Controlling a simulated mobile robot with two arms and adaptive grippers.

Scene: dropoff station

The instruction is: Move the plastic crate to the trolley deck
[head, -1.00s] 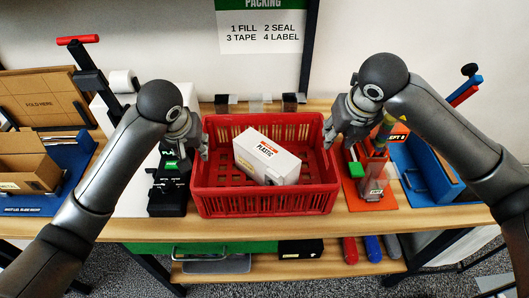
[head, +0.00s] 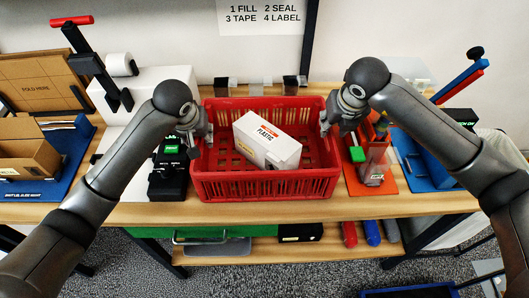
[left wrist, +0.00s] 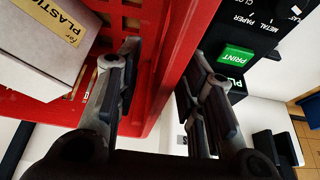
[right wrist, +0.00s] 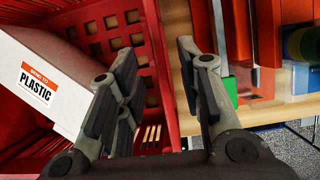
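The red plastic crate (head: 265,189) stands on the wooden packing table, with a white box labelled PLASTIC (head: 268,143) lying in it. My left gripper (head: 196,145) is at the crate's left wall. In the left wrist view its fingers (left wrist: 165,90) are apart, one inside and one outside the wall. My right gripper (head: 332,125) is at the right wall. In the right wrist view its fingers (right wrist: 162,88) also straddle the wall with gaps. I cannot clearly make out the trolley deck; a dark blue edge (head: 415,291) shows at the bottom right.
A black device with a green button (head: 168,170) stands close left of the crate. An orange stand (head: 371,175) is close on the right. A lower shelf (head: 275,252) holds several items. Grey floor lies in front.

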